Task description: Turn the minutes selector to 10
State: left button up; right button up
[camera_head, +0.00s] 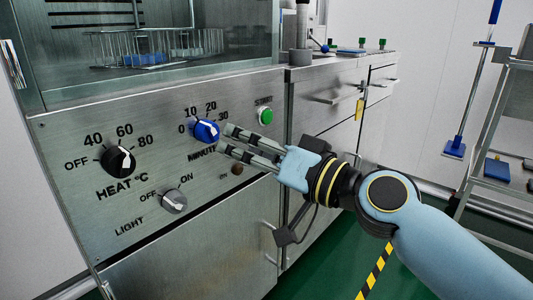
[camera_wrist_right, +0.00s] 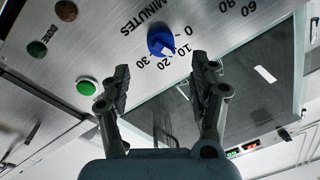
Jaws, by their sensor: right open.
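The minutes selector is a blue knob with a white pointer mark (camera_head: 204,132) on the steel front panel, below the printed 0, 10, 20 and 30. Its exact setting is hard to read. In the right wrist view the blue knob (camera_wrist_right: 158,38) shows ahead of the fingers, and its white mark faces the number side. My right gripper (camera_head: 224,139) is open and empty, just right of the knob in the head view, with its fingers pointing left. In the wrist view its fingertips (camera_wrist_right: 160,72) are spread apart, with the knob beyond the gap. My left gripper is not in view.
A black heat knob (camera_head: 118,161) and a grey light knob (camera_head: 173,201) are left of the minutes knob. A green start button (camera_head: 265,115) is at its right, and a small brown indicator (camera_head: 237,169) is below. Glass (camera_head: 160,45) stands above the panel.

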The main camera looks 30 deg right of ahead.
jog(key=v, duration=0.4)
jog(key=shift+s+d, duration=0.15)
jog(key=shift+s, duration=0.15)
